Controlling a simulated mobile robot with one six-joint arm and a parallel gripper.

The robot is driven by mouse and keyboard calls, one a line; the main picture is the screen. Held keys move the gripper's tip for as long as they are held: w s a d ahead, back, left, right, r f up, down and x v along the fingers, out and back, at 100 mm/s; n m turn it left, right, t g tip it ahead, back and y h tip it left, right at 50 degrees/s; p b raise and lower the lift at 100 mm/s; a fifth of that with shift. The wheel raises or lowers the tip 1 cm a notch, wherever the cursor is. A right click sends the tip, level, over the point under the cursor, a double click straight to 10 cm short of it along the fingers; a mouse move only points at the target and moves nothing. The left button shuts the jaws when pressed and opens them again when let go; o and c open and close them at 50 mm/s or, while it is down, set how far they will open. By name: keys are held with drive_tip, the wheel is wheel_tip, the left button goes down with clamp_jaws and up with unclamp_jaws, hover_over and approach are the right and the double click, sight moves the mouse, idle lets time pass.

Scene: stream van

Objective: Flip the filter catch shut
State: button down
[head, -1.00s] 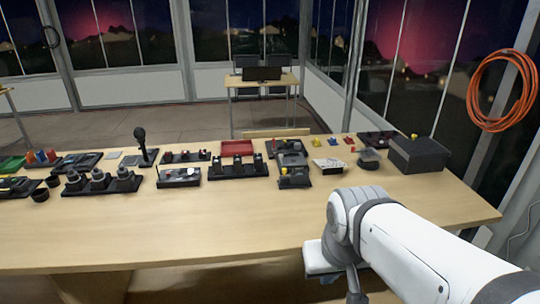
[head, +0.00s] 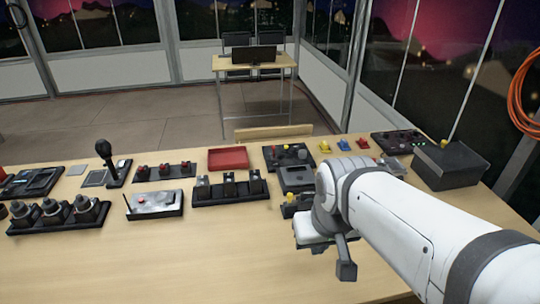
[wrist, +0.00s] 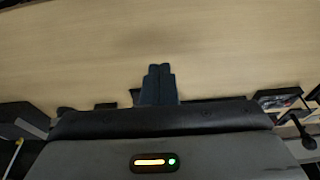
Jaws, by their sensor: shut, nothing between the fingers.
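I cannot tell for sure which device carries the filter catch. A black base with three upright dark levers (head: 229,188) stands mid-table in the head view. A similar base with three red-topped parts (head: 165,171) stands behind it to the left. My gripper (wrist: 158,70) shows in the wrist view as two dark fingers pressed together, empty, over bare wood. In the head view my arm reaches in from the right, and its end hangs over the table's front right part, partly hiding the devices behind it.
A dark box (head: 449,164) stands at the right rear. A microphone (head: 105,152), a silver-topped box with a red button (head: 153,204) and a base with three round knobs (head: 57,213) are on the left. A red tray (head: 228,159) lies behind. The table's front is clear.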

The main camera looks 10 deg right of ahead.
drive_tip(key=shift+a+r, duration=0.1)
drive_tip(key=shift+a, duration=0.05)
drive_tip(key=w+a+f+n, duration=0.1)
drive_tip(key=w+a+n, duration=0.1)
drive_tip(key=w+n, duration=0.8)
drive_tip(key=w+a+f+n+h+p, duration=0.1)
drive_tip(key=w+a+n, duration=0.1)
drive_tip(key=w+n, duration=0.8)
drive_tip(key=shift+w+f+n+g+h, duration=0.2)
drive_tip(key=shift+w+n+g+h, duration=0.15)
drive_tip(key=shift+n, duration=4.15)
drive_tip(key=x, duration=0.9)
drive_tip(key=shift+s+f+p, duration=0.1)
drive_tip(key=shift+f+p, duration=0.1)
drive_tip(key=shift+p, duration=0.1)
drive_tip(key=w+d, duration=0.1)
drive_tip(key=w+p, duration=0.1)
drive_tip(key=shift+w+d+f, duration=0.25)
drive_tip(key=shift+w+d, duration=0.1)
drive_tip(key=shift+d, duration=0.05)
drive_tip(key=shift+w+d, duration=0.3)
drive_tip(key=shift+w, duration=0.1)
